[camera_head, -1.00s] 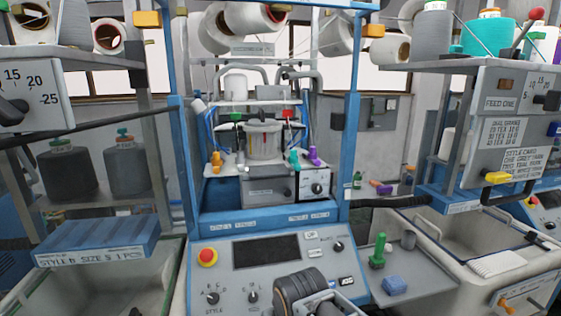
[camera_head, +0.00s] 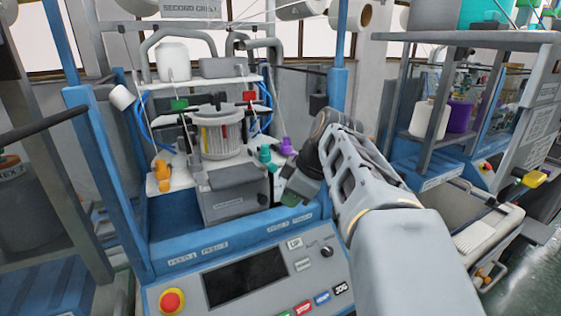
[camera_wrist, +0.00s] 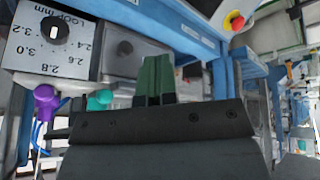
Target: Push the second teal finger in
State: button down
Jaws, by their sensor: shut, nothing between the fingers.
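A teal finger (camera_head: 265,153) stands on the white plate at the right of the knitting head, left of a purple finger (camera_head: 287,147). I cannot tell which teal finger is the second. The tips also show in the wrist view (camera_wrist: 155,75), before a grey panel.
A grey box (camera_head: 235,195) sits below the knitting head (camera_head: 218,135). An orange finger (camera_head: 161,175) stands at its left. A blue upright (camera_head: 340,90) rises behind my arm. The control panel with a red button (camera_head: 172,301) lies below. A loop dial (camera_wrist: 53,33) shows in the wrist view.

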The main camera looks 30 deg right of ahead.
aim_at(265, 158)
jog(key=d+r+n+t+y+p, duration=0.1)
jog(key=d+r+n, duration=0.55)
jog(key=r, duration=0.35)
jog(key=w+a+f+p, duration=0.3)
jog(key=w+a+f, duration=0.1)
jog(key=w+f, duration=0.3)
jog(key=shift+w+f+y, duration=0.3)
jog(key=shift+w+f, duration=0.1)
jog(key=shift+w, duration=0.65)
jog(key=shift+n, duration=0.25)
jog(key=w, duration=0.3)
jog(key=shift+w, duration=0.25)
jog(key=shift+s+r, duration=0.1)
